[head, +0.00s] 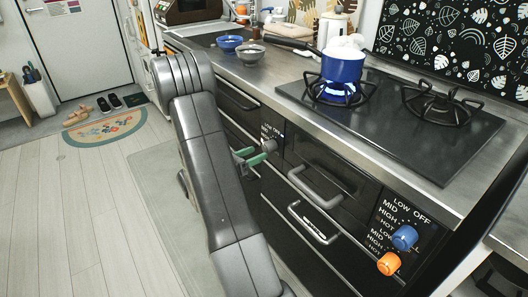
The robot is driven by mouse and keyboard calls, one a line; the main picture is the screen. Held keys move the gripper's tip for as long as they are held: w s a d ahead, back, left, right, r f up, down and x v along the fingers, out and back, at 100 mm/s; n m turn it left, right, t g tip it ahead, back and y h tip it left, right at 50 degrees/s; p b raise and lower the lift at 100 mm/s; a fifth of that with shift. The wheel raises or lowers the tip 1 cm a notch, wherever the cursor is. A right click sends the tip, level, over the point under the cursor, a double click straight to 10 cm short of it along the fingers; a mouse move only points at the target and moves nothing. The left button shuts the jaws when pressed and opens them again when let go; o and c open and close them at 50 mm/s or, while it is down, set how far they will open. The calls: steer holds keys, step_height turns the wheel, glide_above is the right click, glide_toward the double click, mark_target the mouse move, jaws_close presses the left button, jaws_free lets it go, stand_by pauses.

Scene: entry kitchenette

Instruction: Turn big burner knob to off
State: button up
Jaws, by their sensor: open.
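The black stove (400,140) has a lit left burner with a blue flame (336,92). My gripper (258,153), with green fingers, is open at the left control panel (268,130), marked LOW and OFF. A round dark grey knob (270,146) is right at its fingertips; whether the fingers touch it is unclear. My arm hides part of that panel. A blue knob (404,238) and an orange knob (389,263) are on the right panel, away from my gripper. I cannot tell from labels which knob is the big burner's.
A blue pot (342,68) stands over the flame, with white steam or contents at its top. The right burner (440,103) is unlit and bare. Drawer handles (314,222) stick out below the stove. Two bowls (229,43) sit on the counter. The floor at left (80,215) is clear.

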mark_target(264, 150)
steer(key=shift+x, duration=2.3)
steer(key=c, duration=1)
steer(key=shift+b, duration=0.35)
steer(key=m+b, duration=0.2)
steer(key=shift+f+m+b, duration=0.15)
steer(key=shift+m+b, duration=1.8)
steer(key=shift+m, duration=0.05)
